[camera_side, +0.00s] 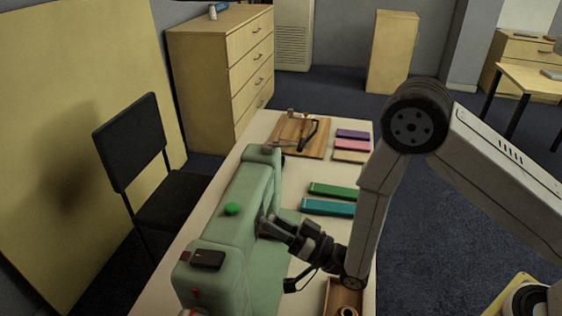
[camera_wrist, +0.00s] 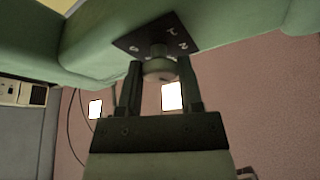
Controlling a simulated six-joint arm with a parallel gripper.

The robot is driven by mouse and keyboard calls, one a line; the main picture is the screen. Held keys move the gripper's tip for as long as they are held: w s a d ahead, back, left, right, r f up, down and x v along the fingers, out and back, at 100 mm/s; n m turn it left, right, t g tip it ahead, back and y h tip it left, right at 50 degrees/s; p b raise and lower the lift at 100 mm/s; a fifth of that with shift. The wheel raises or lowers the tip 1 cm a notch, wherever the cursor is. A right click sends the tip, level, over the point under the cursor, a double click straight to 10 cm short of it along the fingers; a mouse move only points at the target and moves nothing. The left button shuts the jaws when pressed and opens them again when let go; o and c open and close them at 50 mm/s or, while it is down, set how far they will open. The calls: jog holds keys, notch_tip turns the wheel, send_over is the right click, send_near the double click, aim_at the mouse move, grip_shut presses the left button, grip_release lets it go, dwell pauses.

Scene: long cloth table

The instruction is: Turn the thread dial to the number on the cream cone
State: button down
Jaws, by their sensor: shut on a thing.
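The pale green sewing machine (camera_side: 235,190) stands along the table. My gripper (camera_side: 266,226) reaches its near face from the right. In the wrist view, the round thread dial (camera_wrist: 160,70) projects from a dark plate (camera_wrist: 150,38) with pale marks, which I cannot read surely. My gripper (camera_wrist: 155,80) has one finger on each side of the dial and is shut on it. In the side view the gripper hides the dial. I cannot make out a cream cone or its number in either view.
A wooden tray (camera_side: 330,300) with a small round item lies near the front edge, partly hidden by my arm. Green (camera_side: 335,191) and teal (camera_side: 328,208) strips lie beside the machine. A wooden board (camera_side: 300,137) is at the far end. A black chair (camera_side: 135,150) stands left.

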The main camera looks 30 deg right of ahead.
jog(key=shift+m+h, duration=0.4)
jog(key=shift+m, duration=0.3)
jog(key=shift+c, duration=1.3)
grip_release()
notch_tip(320, 180, up, 6)
jog(key=s+d, duration=0.1)
jog(key=s, duration=0.1)
jog(key=shift+s+d, duration=0.2)
jog(key=shift+d, duration=0.1)
